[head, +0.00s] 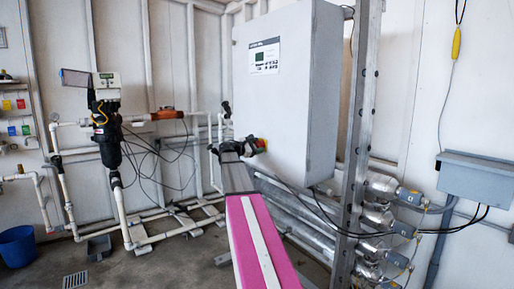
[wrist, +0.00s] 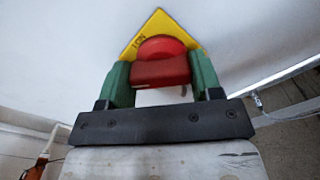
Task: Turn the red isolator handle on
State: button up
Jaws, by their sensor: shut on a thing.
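The red isolator handle (wrist: 160,72) sits on a yellow plate (wrist: 158,22) with lettering that looks like "ON", in the wrist view. My gripper (wrist: 160,80) is shut on the handle, with one green finger on each side of it. In the head view my gripper (head: 240,147) reaches the lower left part of the grey cabinet (head: 290,100). A little red and yellow of the isolator (head: 261,143) shows just right of the gripper there; the rest of it is hidden.
A steel post (head: 357,140) stands right of the cabinet. Metal reactor tubes (head: 300,220) run below it, with black cables nearby. White pipework (head: 130,215) and a blue bucket (head: 17,246) are at left. Some floor (head: 135,268) at the front left is clear.

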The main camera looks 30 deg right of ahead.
jog(key=o, duration=0.9)
jog(key=shift+o, duration=0.2)
jog(key=s+a, duration=0.1)
jog(key=a, duration=0.9)
jog(key=shift+s+a, duration=0.25)
jog(key=shift+a, duration=0.15)
